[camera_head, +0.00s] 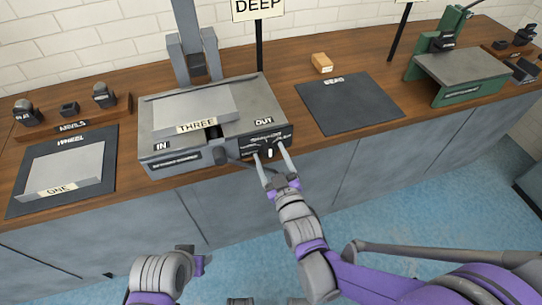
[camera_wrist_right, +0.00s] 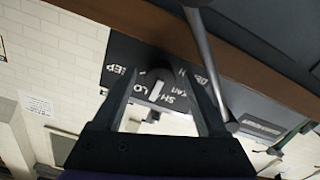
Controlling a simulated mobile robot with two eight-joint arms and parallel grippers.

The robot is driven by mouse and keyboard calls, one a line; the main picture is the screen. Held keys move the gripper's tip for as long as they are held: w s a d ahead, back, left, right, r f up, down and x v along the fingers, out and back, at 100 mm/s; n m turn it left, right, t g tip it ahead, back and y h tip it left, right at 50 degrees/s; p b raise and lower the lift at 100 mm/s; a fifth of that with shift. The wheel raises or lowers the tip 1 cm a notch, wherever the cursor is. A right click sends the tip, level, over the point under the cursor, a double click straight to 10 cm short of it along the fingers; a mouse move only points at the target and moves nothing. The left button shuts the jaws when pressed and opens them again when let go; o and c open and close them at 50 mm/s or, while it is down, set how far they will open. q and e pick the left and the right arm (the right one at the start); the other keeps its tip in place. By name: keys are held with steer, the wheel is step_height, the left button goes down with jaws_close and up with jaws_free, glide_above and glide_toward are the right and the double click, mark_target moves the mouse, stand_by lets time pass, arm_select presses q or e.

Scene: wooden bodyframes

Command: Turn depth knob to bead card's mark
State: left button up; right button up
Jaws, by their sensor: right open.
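The depth knob (camera_wrist_right: 157,78) is a dark round knob with a white pointer line, on the black front panel of the grey machine (camera_head: 155,152). In the head view the white line (camera_head: 270,153) looks close to upright. The panel carries white lettering around the knob, partly covered by my fingers. My right gripper (camera_head: 268,150) is open with one finger on either side of the knob; I cannot tell whether they touch it. A card reading DEEP (camera_head: 258,8) stands on a black post behind the machine. My left gripper (camera_head: 198,264) is low, its jaws unclear.
A green press (camera_head: 470,90) stands farther right, and another card (camera_head: 408,1) is cut off above. Left are a WHEEL mat (camera_head: 20,207) and tray ONE (camera_head: 65,170). A lever protrudes near the knob.

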jaws_close()
stand_by(0.4)
steer(key=shift+m, duration=0.3)
steer(key=m+b, duration=0.1)
steer(key=m, duration=0.4)
steer(key=m+b, duration=0.2)
steer(key=m, duration=0.4)
steer(key=shift+m, duration=0.3)
stand_by(0.4)
jaws_free()
